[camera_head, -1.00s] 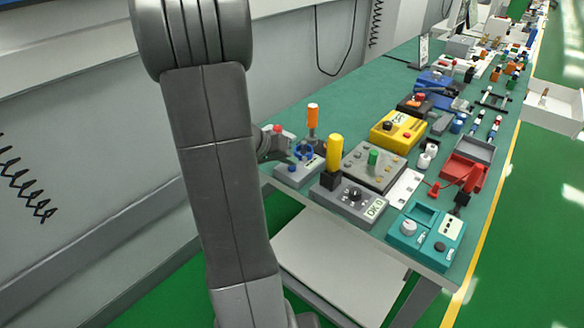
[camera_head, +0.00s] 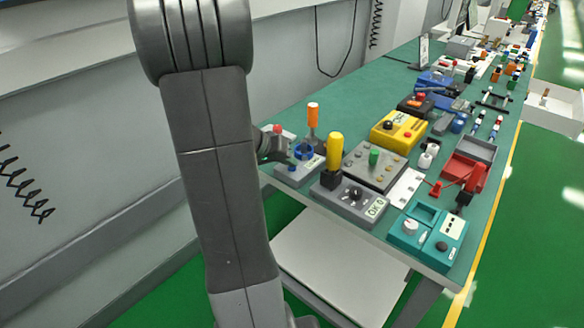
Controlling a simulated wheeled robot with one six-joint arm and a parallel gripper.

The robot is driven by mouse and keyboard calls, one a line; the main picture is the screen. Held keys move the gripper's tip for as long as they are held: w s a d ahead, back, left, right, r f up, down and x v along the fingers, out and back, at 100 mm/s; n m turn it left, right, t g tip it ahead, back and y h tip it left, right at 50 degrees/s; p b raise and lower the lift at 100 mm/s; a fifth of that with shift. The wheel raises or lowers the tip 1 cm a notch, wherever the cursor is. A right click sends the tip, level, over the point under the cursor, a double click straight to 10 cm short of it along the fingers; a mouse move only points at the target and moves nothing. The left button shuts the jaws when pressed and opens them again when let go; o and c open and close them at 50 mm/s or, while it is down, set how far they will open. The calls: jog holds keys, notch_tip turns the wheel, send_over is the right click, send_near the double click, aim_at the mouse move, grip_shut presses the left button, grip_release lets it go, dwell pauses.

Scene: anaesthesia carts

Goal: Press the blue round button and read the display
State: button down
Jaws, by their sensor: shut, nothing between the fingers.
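A small grey box (camera_head: 284,178) at the table's near left end carries a blue round button (camera_head: 292,168) and a blue ring-shaped part (camera_head: 304,151). My gripper (camera_head: 291,160) is shut and empty, its tips just above or at the blue button. I cannot tell whether they touch it. A small display reading "OK 0" (camera_head: 376,208) is on the neighbouring grey box (camera_head: 344,207) with the black knob and yellow handle. My arm hides part of the view left of the boxes.
An orange-topped post (camera_head: 313,118) and a yellow handle (camera_head: 335,151) stand close to my gripper. A grey panel with a green button (camera_head: 374,157), a yellow box (camera_head: 397,131) and a teal box (camera_head: 429,235) lie further right. The green table (camera_head: 345,100) is bare along the wall.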

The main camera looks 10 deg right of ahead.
aim_at(289, 169)
jog(key=shift+r, duration=0.75)
jog(key=shift+r+p, duration=1.4)
jog(key=shift+r, duration=1.15)
jog(key=shift+f, duration=0.2)
notch_tip(289, 169, down, 2)
jog(key=shift+f+b, duration=0.25)
jog(key=shift+b, duration=0.5)
jog(key=shift+r+p, duration=0.6)
jog(key=shift+p, duration=0.2)
jog(key=p, duration=0.2)
jog(key=shift+r+p, duration=0.3)
jog(key=shift+r, duration=0.05)
jog(key=shift+r+p, duration=0.15)
jog(key=shift+p, duration=0.75)
